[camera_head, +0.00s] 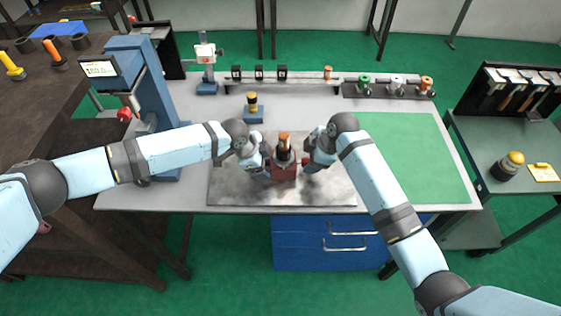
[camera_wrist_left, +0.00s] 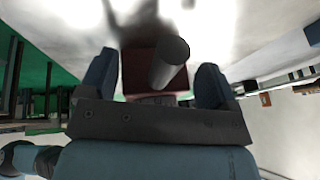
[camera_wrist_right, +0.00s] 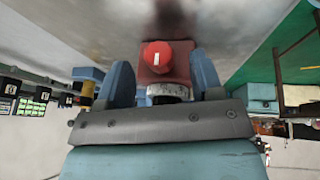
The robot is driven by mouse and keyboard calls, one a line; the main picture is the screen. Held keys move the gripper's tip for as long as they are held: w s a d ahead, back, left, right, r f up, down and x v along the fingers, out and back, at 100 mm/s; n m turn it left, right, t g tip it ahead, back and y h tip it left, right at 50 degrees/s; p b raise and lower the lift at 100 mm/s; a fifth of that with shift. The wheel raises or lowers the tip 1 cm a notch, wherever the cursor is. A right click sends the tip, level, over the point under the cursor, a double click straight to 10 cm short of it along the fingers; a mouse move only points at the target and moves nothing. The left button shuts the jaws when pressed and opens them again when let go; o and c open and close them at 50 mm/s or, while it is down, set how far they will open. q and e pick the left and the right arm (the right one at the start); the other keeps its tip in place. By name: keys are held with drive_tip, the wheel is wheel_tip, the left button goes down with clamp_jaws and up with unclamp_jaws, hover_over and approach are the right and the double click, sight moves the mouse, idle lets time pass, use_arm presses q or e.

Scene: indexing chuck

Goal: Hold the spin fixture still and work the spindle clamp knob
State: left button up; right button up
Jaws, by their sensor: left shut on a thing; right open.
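The spin fixture (camera_head: 284,173) is a dark red block on the grey plate in the middle of the bench, with a black and orange cylinder standing in it. My left gripper (camera_head: 265,164) is shut on the fixture from the left; in the left wrist view the red block (camera_wrist_left: 137,72) lies between the fingers (camera_wrist_left: 155,82), with a grey round stub in front. The spindle clamp knob (camera_wrist_right: 157,54) is red with a white mark on the fixture's right side. My right gripper (camera_wrist_right: 162,80) is open, its fingers on either side of the knob; contact cannot be told.
The grey plate (camera_head: 235,188) is otherwise bare. A blue stand with a black and yellow part (camera_head: 253,108) stands behind the left gripper. A rail with several coloured parts (camera_head: 388,90) runs along the back. A green mat (camera_head: 415,150) lies clear at right.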

drive_tip(key=shift+x, duration=0.9)
drive_tip(key=c, duration=1)
drive_tip(key=shift+o, duration=0.2)
drive_tip(key=g, duration=0.3)
drive_tip(key=shift+w+m+g, duration=0.3)
drive_tip(key=shift+w+m, duration=0.05)
drive_tip(key=shift+m, duration=0.05)
drive_tip(key=g, duration=0.4)
drive_tip(key=shift+w+f+m, duration=0.1)
drive_tip(key=shift+m, duration=0.3)
drive_tip(key=o, duration=1)
drive_tip(key=shift+c, duration=0.2)
